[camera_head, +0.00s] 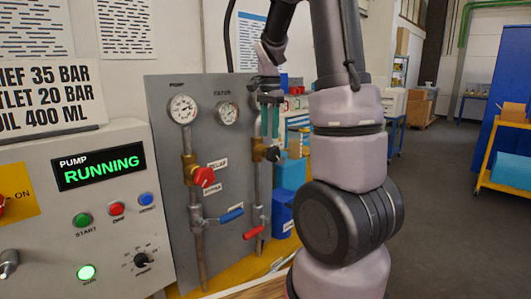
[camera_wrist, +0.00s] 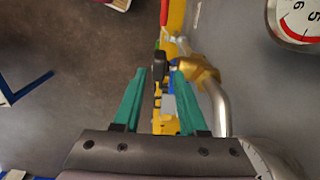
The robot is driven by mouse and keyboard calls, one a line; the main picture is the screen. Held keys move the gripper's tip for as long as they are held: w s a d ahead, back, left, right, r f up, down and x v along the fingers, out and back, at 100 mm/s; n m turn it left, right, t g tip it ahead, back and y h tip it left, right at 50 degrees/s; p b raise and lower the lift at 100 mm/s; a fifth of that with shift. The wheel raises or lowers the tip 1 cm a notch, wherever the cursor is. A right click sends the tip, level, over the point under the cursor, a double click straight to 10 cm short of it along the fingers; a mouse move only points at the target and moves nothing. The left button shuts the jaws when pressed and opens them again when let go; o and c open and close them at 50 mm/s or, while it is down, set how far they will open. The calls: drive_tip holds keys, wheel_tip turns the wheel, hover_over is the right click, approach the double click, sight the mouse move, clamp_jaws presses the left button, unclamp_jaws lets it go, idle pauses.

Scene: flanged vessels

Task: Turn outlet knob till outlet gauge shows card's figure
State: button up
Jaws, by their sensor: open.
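The card (camera_head: 50,95) reads OUTLET 20 BAR on its middle line, its left edge cut off. The right-hand gauge (camera_head: 228,113) on the grey panel sits above the right pipe; its needle is too small to read. The black outlet knob (camera_head: 272,153) sticks out from a brass valve (camera_head: 258,149) on that pipe. My gripper (camera_head: 269,133) has green fingers pointing down, just above the knob. In the wrist view the open fingers (camera_wrist: 160,72) lie either side of the black knob (camera_wrist: 160,66), with the brass body (camera_wrist: 199,72) at the right. I see no contact.
A red relief knob (camera_head: 204,177) and left gauge (camera_head: 183,109) are on the left pipe. A blue lever (camera_head: 231,215) and red lever (camera_head: 253,232) stick out below. The pump display (camera_head: 98,166) reads RUNNING. Blue bins (camera_head: 289,175) stand behind the panel's right edge.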

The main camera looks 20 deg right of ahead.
sight(270, 148)
wheel_tip(270, 148, down, 8)
drive_tip(key=shift+d+r, duration=0.1)
drive_tip(key=shift+r, duration=0.1)
clamp_jaws()
